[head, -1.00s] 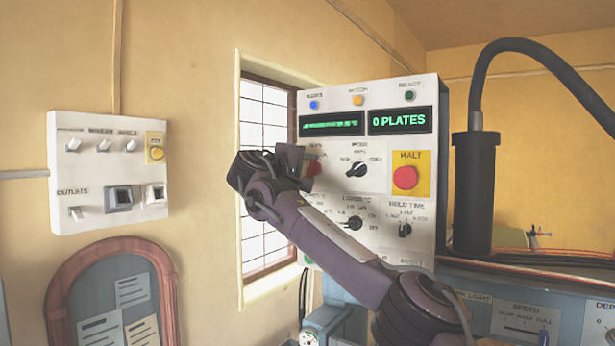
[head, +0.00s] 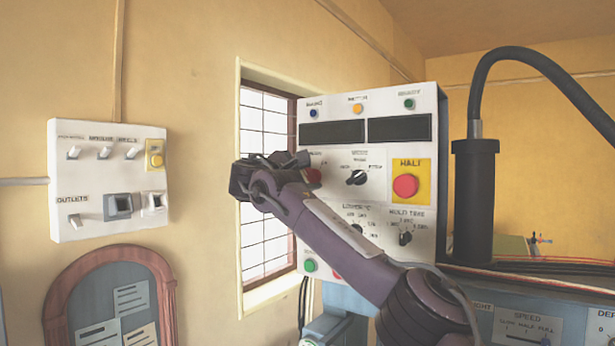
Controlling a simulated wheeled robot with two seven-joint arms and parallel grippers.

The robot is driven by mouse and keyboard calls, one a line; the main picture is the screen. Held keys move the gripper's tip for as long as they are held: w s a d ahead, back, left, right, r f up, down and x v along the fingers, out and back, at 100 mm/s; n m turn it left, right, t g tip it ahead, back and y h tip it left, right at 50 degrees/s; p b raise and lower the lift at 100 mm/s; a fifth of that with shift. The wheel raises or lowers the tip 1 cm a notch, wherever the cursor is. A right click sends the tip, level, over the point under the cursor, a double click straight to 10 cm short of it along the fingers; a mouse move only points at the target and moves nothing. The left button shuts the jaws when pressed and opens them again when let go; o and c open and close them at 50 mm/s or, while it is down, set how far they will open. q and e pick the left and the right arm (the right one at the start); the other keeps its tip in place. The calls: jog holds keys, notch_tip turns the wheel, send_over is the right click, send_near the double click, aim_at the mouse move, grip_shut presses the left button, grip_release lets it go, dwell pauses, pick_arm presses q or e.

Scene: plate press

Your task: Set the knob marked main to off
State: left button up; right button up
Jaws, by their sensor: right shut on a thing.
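The white control panel (head: 377,222) faces me, with its two display windows (head: 400,128) dark. A red knob (head: 314,177), the main knob by its place at the panel's upper left, shows only in part behind my right gripper (head: 303,162). My right gripper is shut on this knob. Its label and pointer are hidden or too blurred to read. My left gripper is not in view.
A black mode knob (head: 356,177) and a red halt button (head: 405,185) on yellow sit to the right. Lower knobs (head: 405,238) are partly behind my arm. A wall switch box (head: 108,215) is at left.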

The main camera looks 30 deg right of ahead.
jog(key=shift+f+n, duration=0.15)
jog(key=shift+n, duration=0.25)
jog(key=o, duration=1)
jog(key=shift+w+a, duration=0.1)
jog(key=shift+a, duration=0.2)
jog(key=b+v, duration=0.4)
jog(key=v, duration=0.3)
jog(key=shift+a, duration=0.15)
